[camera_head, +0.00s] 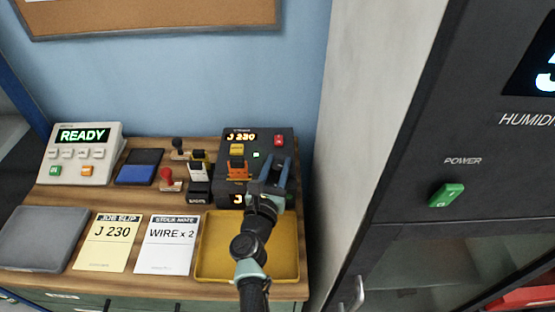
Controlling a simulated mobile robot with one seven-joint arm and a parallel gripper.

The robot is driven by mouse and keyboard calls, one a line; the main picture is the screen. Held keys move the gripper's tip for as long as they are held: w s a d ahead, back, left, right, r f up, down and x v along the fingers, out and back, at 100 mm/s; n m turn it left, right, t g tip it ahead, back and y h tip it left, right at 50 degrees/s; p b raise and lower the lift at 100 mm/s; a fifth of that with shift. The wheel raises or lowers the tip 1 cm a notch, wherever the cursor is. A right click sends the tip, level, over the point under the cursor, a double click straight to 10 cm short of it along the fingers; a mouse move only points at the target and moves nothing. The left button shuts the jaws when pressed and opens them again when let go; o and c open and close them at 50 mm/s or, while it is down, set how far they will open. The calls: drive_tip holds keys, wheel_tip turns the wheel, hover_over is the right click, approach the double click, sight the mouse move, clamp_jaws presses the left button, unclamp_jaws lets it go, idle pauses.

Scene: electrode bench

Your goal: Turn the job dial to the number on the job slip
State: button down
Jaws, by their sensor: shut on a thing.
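The job slip (106,242), a pale yellow sheet reading J 230, lies at the front of the bench. The dark control box (229,168) stands at the back right, and its lit top display (241,137) reads J 230. A second lit display (237,199) low on its front shows a J; the rest is covered by my arm. My gripper (275,176) is at the right part of the box's front, shut on what seems to be the job dial. The dial itself is hidden behind the fingers and wrist.
A yellow tray (206,272) lies under my arm. A stock note (166,244) reading WIRE x 2, a grey pad (44,238), a READY console (52,168) and small stamps share the bench. A grey wall and a dark cabinet (470,190) stand to the right.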

drive_tip(key=shift+m+h, duration=0.6)
drive_tip(key=shift+h, duration=0.3)
drive_tip(key=shift+g, duration=0.3)
drive_tip(key=c, duration=0.5)
unclamp_jaws()
drive_tip(key=v, duration=1.3)
